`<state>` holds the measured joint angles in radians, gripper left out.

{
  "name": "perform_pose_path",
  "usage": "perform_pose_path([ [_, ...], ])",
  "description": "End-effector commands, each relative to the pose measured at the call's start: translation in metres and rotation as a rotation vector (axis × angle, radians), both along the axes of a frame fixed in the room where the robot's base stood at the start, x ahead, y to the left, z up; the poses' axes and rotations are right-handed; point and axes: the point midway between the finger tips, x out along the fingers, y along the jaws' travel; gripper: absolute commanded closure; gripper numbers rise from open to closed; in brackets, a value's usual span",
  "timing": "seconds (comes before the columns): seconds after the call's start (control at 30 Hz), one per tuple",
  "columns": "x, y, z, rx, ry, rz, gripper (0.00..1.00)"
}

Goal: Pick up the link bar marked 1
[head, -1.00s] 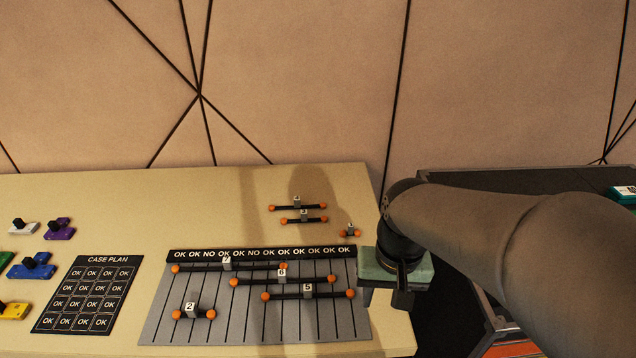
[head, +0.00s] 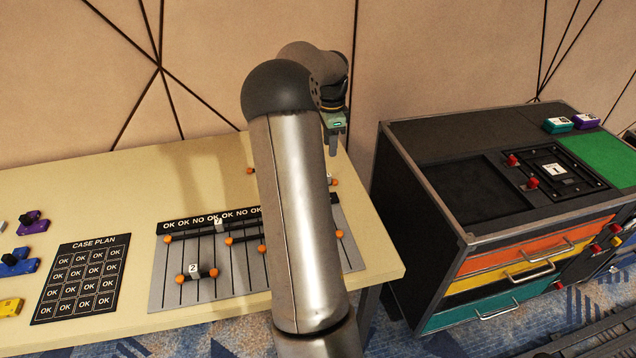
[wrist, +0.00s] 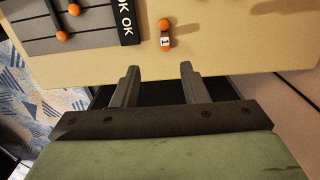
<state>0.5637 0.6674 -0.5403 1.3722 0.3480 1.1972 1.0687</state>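The link bar marked 1 (wrist: 165,42) is short, with orange ball ends and a white label reading 1. In the wrist view it lies on the beige table top, beyond my fingertips and nearly in line with the gap between them. In the head view my arm hides most of it; an orange end (head: 334,182) shows beside the arm. My gripper (wrist: 160,68) is open and empty, its two fingers apart and not touching the bar. In the head view my gripper (head: 334,146) hangs over the table's right end.
The grey slotted board (head: 185,285) with other link bars, including bar 2 (head: 195,271), lies to the left. The case plan sheet (head: 80,280) is farther left. A dark drawer cabinet (head: 440,205) stands right of the table, across a gap. The patterned wall rises behind.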

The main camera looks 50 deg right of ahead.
Motion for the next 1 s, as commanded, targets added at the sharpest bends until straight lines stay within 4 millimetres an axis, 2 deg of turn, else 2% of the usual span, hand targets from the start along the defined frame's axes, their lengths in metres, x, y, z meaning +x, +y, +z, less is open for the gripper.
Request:
perform_pose_path([
  [0.1, 0.000, 0.001, -0.029, 0.004, 0.002, 0.002, 0.60],
  [0.3, 0.000, 0.001, -0.067, 0.002, 0.001, 0.002, 0.60],
  [0.43, 0.001, 0.001, -0.082, 0.001, -0.001, 0.004, 0.60],
  [0.67, 0.002, -0.001, -0.093, 0.001, 0.000, 0.005, 0.60],
  [1.0, 0.005, -0.006, -0.137, 0.001, -0.001, 0.005, 0.60],
])
